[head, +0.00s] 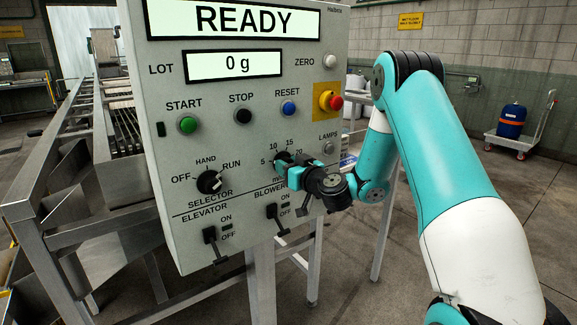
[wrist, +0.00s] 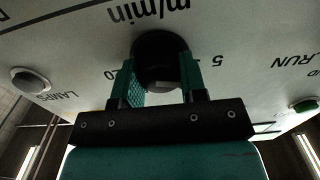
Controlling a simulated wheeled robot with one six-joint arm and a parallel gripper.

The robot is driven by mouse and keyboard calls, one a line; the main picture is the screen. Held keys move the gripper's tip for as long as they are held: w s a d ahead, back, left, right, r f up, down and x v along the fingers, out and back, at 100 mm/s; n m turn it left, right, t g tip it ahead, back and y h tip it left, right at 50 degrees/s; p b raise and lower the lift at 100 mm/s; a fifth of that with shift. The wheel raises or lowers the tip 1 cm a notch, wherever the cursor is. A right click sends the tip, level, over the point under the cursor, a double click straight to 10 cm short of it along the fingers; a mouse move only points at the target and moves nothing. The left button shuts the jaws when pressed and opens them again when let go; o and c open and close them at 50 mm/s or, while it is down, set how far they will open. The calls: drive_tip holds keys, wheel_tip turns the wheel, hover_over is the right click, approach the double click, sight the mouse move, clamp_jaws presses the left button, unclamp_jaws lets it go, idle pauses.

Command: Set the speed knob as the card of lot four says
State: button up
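The speed knob (wrist: 158,48) is a black round knob, marked m/min, on the grey control panel (head: 233,115). In the head view, my gripper (head: 287,167) is at the knob and mostly covers it; the scale marks 5, 10, 15 and 20 show around it. In the wrist view, which is upside down, the teal fingers of my gripper (wrist: 160,78) stand on either side of the knob. I cannot tell whether they press on it. The knob's pointer setting cannot be read. No lot card can be made out.
The display reads READY (head: 235,19) and the lower one 0 g (head: 236,66). The selector (head: 208,182), elevator switch (head: 211,238) and blower switch (head: 273,216) sit close by, with the blower just below my gripper. A lamps button (head: 328,147) is to the right.

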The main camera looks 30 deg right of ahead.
drive_tip(key=shift+m, duration=0.4)
drive_tip(key=m+b, duration=0.1)
drive_tip(key=m, duration=0.2)
drive_tip(key=shift+m+b, duration=0.4)
drive_tip(key=m, duration=1.1)
drive_tip(key=m+p, duration=0.1)
drive_tip(key=m, duration=0.3)
drive_tip(key=shift+p, duration=0.3)
drive_tip(key=o, duration=0.9)
drive_tip(key=shift+o, duration=0.2)
